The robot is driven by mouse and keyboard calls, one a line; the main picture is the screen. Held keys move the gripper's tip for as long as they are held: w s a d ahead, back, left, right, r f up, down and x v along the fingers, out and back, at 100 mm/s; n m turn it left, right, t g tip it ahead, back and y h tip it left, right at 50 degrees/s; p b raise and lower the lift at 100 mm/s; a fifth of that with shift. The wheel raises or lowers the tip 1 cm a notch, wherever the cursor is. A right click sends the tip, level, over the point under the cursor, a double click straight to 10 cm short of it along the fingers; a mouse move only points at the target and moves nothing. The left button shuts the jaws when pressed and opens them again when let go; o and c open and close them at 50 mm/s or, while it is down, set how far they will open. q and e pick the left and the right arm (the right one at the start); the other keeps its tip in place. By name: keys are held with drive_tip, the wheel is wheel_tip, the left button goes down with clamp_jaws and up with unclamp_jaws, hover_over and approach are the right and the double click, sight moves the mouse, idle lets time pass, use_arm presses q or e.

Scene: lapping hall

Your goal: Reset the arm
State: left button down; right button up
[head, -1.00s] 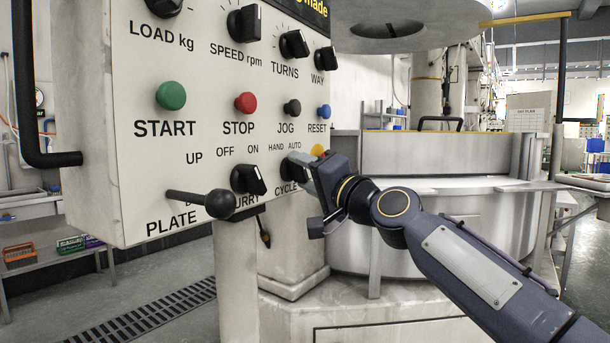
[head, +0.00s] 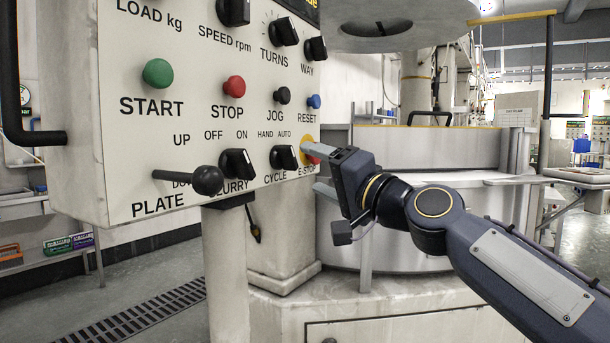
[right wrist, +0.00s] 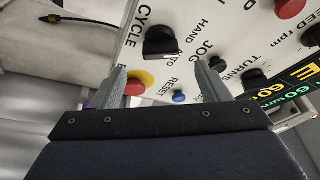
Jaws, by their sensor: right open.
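My right gripper (head: 311,168) is in front of the lower right corner of the white control panel (head: 130,128). Its fingers are apart with nothing between them. In the right wrist view the open fingers (right wrist: 162,70) point at the panel. The black CYCLE knob (head: 284,157) is left of the fingers in the head view, and free of them; it also shows in the right wrist view (right wrist: 160,42). The upper finger partly covers the red E-stop (head: 312,155) on its yellow ring in the head view. My left gripper is not in view.
The blue RESET button (head: 314,101) is above the E-stop. The slurry knob (head: 236,163) and the plate lever with its black ball (head: 207,180) are further left. A big round metal machine (head: 430,155) stands behind my right arm. The floor at left is clear.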

drive_tip(key=shift+s+d+f, duration=0.1)
drive_tip(key=shift+s+d, duration=0.15)
drive_tip(key=shift+s, duration=0.1)
drive_tip(key=s+d+f+n+g+h, duration=0.1)
drive_tip(key=s+d+f+g+h, duration=0.3)
drive_tip(key=s+f, duration=0.85)
drive_tip(key=s+d+f+n+g+h, duration=0.15)
drive_tip(key=s+d+f, duration=0.6)
drive_tip(key=f, duration=0.95)
drive_tip(key=s+d+f+g+h, duration=0.4)
drive_tip(key=s+f, duration=0.7)
drive_tip(key=f, duration=0.4)
wheel_tip(320, 180, up, 30)
drive_tip(key=p, duration=3)
drive_tip(key=shift+s+d+p, duration=0.15)
drive_tip(key=shift+s+p, duration=0.15)
drive_tip(key=shift+s, duration=0.05)
